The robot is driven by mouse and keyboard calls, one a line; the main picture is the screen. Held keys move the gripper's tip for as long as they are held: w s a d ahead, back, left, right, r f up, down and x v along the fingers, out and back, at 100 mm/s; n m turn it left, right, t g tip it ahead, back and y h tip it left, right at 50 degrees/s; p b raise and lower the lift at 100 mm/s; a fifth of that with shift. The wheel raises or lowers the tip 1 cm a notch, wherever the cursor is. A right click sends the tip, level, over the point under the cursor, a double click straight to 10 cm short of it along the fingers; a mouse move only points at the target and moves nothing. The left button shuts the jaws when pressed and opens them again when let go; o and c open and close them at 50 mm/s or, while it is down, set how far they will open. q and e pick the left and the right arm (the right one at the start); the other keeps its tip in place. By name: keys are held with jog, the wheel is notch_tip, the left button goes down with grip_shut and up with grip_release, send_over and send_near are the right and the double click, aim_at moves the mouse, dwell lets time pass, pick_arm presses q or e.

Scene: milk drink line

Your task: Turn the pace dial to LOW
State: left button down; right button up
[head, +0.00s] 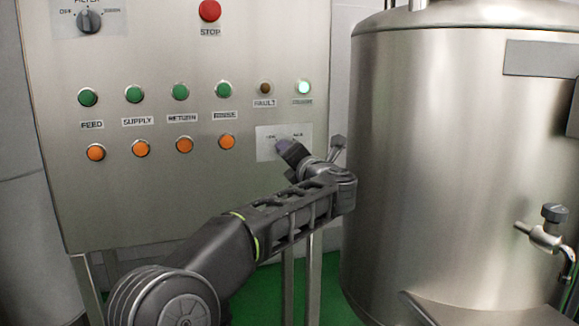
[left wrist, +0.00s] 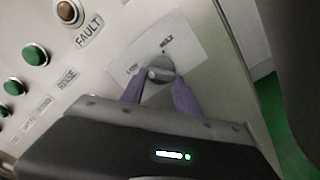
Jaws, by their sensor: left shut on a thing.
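The pace dial (left wrist: 160,69) is a grey round knob on a white label plate at the lower right of the steel control panel. In the left wrist view, LOW is printed at its left and another word, probably MAX, at its upper right. My left gripper (left wrist: 158,84) has its two purple fingers on either side of the knob, shut on it. In the head view the gripper (head: 283,149) covers most of the dial, and the white label plate (head: 265,142) shows around it. The knob's exact pointing is hard to tell. My right gripper is not in view.
Green buttons (head: 180,92) and orange buttons (head: 184,145) sit in rows left of the dial. A red STOP button (head: 209,11) and a FILTER dial (head: 88,21) are higher up. A large steel tank (head: 440,160) stands close on the right, with a tap (head: 545,232).

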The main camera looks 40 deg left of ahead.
pick_arm(q)
jog(key=shift+f+n+b, duration=0.1)
jog(key=shift+n+b, duration=0.35)
jog(key=shift+n, duration=0.25)
jog(key=c, duration=0.9)
grip_release()
jog(key=v, duration=0.7)
jog(key=shift+s+d+b, duration=0.2)
jog(key=shift+d+b, duration=0.1)
jog(key=shift+d, duration=0.1)
jog(key=shift+w, duration=0.1)
